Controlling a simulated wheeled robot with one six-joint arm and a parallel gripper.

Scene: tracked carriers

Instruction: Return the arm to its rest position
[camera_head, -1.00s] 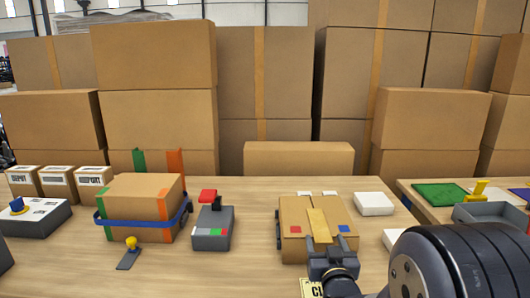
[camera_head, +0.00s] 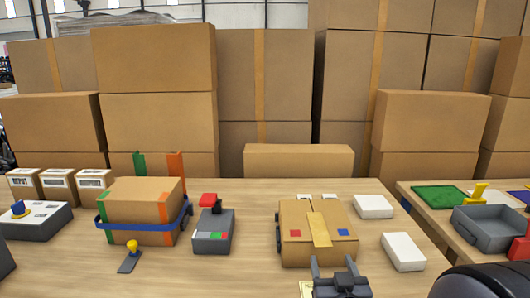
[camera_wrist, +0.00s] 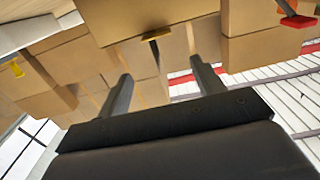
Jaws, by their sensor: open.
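My gripper (camera_head: 334,268) is at the bottom of the head view, in front of the small carton with red and blue squares (camera_head: 293,250). Its two fingers are apart and nothing is between them. The carton lies on the table with a tan tape strip (camera_head: 320,230) on its top. In the wrist view my gripper (camera_wrist: 160,82) also shows two spread fingers, with brown cartons beyond and no object held. Part of my dark arm shows at the lower right of the head view.
A strapped carton (camera_head: 130,215) and a grey device with a red top (camera_head: 213,228) stand to the left. White blocks (camera_head: 403,251) lie right of the small carton. A grey tray (camera_head: 490,228) is on the right table. Stacked boxes (camera_head: 265,90) fill the back.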

